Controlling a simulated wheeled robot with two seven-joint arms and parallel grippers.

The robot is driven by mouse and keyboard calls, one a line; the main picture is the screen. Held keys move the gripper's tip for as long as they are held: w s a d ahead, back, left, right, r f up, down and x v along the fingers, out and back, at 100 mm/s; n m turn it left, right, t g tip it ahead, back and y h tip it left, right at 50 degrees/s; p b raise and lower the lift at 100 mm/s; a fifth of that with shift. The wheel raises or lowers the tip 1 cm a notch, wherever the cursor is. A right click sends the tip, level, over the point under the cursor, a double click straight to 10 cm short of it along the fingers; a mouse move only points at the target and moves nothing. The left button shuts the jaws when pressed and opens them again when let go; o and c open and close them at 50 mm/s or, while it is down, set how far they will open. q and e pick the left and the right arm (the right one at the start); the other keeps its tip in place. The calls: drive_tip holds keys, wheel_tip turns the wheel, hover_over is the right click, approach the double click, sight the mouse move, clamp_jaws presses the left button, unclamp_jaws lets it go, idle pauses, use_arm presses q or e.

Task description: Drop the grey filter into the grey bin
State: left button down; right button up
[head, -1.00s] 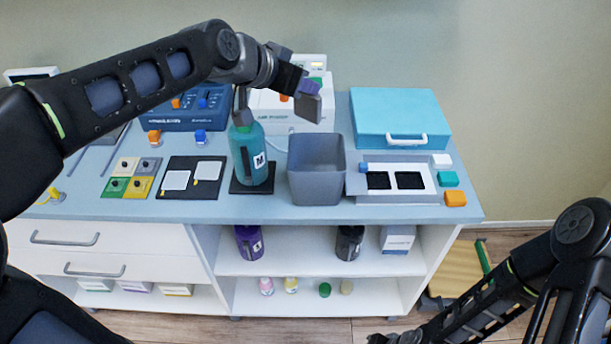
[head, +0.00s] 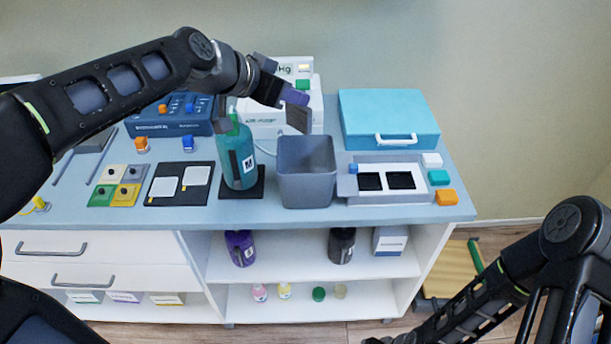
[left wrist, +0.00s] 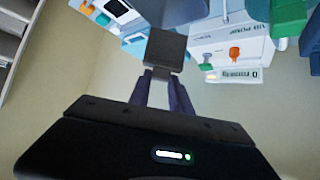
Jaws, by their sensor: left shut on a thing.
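The grey filter (head: 299,118) is a small dark grey square plate, held tilted between the purple fingertips of my left gripper (head: 290,97). In the left wrist view the filter (left wrist: 166,50) sits at the ends of the two shut fingers (left wrist: 164,76). The grey bin (head: 306,190) is an open square container on the bench. The filter appears just above the bin's back rim. The inside bottom of the bin is hidden. My right arm is low at the right, its gripper mostly cut off by the bottom edge.
A teal bottle (head: 238,155) stands close left of the bin. A white tray (head: 398,193) with black squares lies to its right. A white pump device (head: 270,128) and a teal case (head: 388,112) stand behind.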

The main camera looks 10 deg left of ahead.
sight(296, 111)
use_arm(q)
drive_tip(key=shift+f+b, duration=0.8)
drive_tip(key=shift+f, duration=1.1)
drive_tip(key=c, duration=1.1)
unclamp_jaws()
drive_tip(key=shift+s+a+r, duration=0.25)
drive_tip(key=shift+s+r, duration=0.1)
drive_tip(key=b+v, duration=0.1)
drive_tip(key=v, duration=0.6)
drive_tip(key=shift+b, duration=0.35)
drive_tip(key=shift+w+d+f, duration=0.1)
